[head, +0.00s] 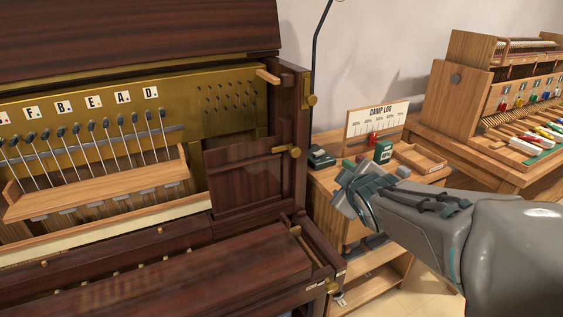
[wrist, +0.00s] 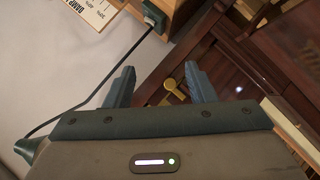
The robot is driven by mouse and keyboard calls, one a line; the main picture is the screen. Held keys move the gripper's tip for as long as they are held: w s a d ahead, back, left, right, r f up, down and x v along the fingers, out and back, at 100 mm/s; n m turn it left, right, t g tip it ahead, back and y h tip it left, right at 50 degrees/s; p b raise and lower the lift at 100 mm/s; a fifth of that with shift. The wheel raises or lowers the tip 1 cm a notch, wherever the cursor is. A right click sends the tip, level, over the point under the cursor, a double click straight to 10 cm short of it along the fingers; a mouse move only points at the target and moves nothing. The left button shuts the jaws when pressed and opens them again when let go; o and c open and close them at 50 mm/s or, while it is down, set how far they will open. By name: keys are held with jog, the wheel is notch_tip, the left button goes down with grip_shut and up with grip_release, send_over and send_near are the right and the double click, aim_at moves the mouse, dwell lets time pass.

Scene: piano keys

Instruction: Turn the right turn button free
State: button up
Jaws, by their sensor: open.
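The right turn button (head: 293,151) is a small brass piece at the upper right edge of the dark wooden panel (head: 244,180) in the head view. It lies roughly level, its inner end over the panel's edge. My gripper (head: 345,200) is to the right of it and lower in the picture, apart from the piano.
The side table (head: 328,178) holds a green box (head: 383,151), a damp log card (head: 377,118) and a wooden tray (head: 420,158). A sloping row of hammers (head: 90,140) stands left of the panel.

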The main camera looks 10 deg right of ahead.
aim_at(297, 153)
jog(key=w+a+f+n+t+y+b, duration=0.1)
jog(key=w+a+n+y+b, duration=0.1)
jog(key=w, duration=0.4)
jog(key=w+a+n+t+y+b, duration=0.2)
jog(key=w+a+n+b, duration=0.1)
jog(key=w+n, duration=0.3)
jog(key=w+a+f+n+t+y+b, duration=0.1)
jog(key=w+a+n+y+b, duration=0.1)
jog(key=w, duration=0.4)
jog(key=shift+w+a+f+n+t+y+b, duration=0.1)
jog(key=shift+a+f+n+t+y+b, duration=0.1)
jog(key=shift+n+y+b, duration=0.3)
jog(key=shift+a+f+n+t+y+b, duration=0.1)
jog(key=shift+f+n+t+b, duration=0.15)
jog(key=shift+n, duration=0.45)
jog(key=shift+r, duration=0.1)
jog(key=c, duration=1)
